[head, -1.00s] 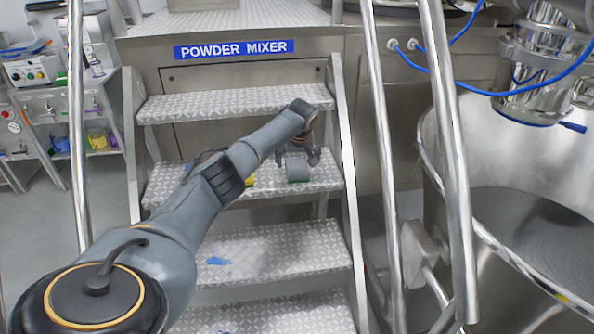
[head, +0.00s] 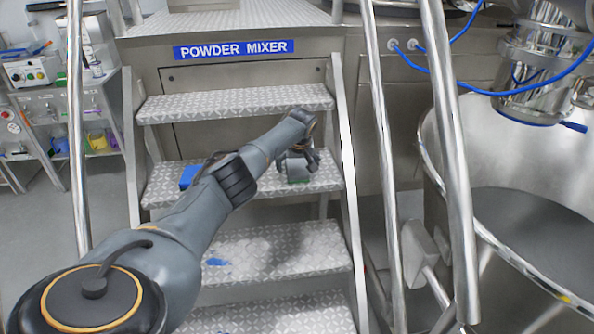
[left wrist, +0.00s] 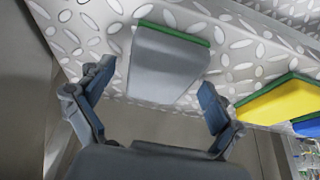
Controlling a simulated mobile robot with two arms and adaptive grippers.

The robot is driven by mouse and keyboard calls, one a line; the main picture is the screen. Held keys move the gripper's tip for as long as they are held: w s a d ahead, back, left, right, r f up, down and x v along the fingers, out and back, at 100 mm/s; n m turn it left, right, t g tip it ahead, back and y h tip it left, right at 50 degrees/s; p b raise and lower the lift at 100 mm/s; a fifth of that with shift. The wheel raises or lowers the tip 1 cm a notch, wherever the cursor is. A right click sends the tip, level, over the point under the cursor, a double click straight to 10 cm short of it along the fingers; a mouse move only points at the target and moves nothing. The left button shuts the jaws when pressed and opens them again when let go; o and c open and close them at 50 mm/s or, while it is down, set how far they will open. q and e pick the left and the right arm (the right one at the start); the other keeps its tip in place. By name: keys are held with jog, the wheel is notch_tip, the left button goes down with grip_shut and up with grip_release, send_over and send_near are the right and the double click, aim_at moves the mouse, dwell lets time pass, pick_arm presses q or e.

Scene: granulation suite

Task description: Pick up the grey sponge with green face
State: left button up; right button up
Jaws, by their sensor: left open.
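The grey sponge with a green face (left wrist: 168,62) lies on the patterned metal step in the left wrist view, its green edge along the far side. It also shows in the head view (head: 298,178), partly covered by my left gripper (head: 297,162). In the left wrist view my left gripper (left wrist: 155,82) is open, with one finger to each side of the sponge's near end. Gaps show between the fingers and the sponge, and the fingers do not appear to touch it. My right gripper is in neither view.
A yellow sponge with green (left wrist: 277,101) and a blue item (left wrist: 309,126) lie to the right in the wrist view. The blue item also shows on the step in the head view (head: 187,176). Metal handrails (head: 382,170) flank the stairs; a large steel bowl (head: 520,240) stands right.

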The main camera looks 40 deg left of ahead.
aim_at(298, 164)
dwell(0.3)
pick_arm(q)
jog(key=c, duration=1)
jog(key=shift+o, duration=0.2)
jog(key=r, duration=0.4)
jog(key=shift+d, duration=0.2)
jog(key=d+r, duration=0.4)
jog(key=r, duration=0.1)
jog(key=shift+s, duration=0.2)
jog(key=s+d+r, duration=0.1)
jog(key=d+r, duration=0.3)
jog(key=d, duration=0.5)
jog(key=shift+s+d+r+b, duration=0.15)
jog(key=shift+d+r+b, duration=0.1)
jog(key=shift+b, duration=0.2)
jog(key=shift+o, duration=0.2)
